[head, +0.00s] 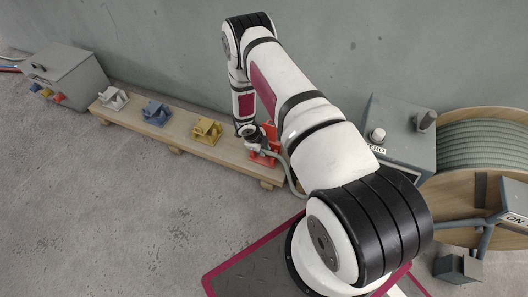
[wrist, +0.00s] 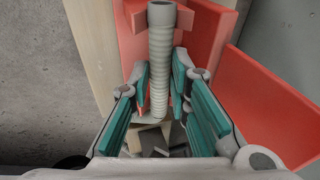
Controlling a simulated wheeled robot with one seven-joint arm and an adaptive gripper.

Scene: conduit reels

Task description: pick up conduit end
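The conduit end (wrist: 161,62) is a pale grey ribbed tube with a smooth collar at its tip. In the wrist view it lies between the two teal-padded fingers of my gripper (wrist: 160,90), with a narrow gap visible on either side. The fingers are open. A red cradle (wrist: 215,68) stands around and under the tube. In the head view my gripper (head: 256,143) is over the red cradle (head: 272,134) at the right end of a wooden plank (head: 228,150). The conduit (head: 290,176) curves from there and passes behind my arm.
White (head: 113,98), blue (head: 156,113) and yellow (head: 207,130) cradles stand along the plank. A grey box (head: 68,75) with coloured ports is at its left end. A large reel (head: 485,140) and a labelled grey box (head: 402,130) stand right. The floor in front is clear.

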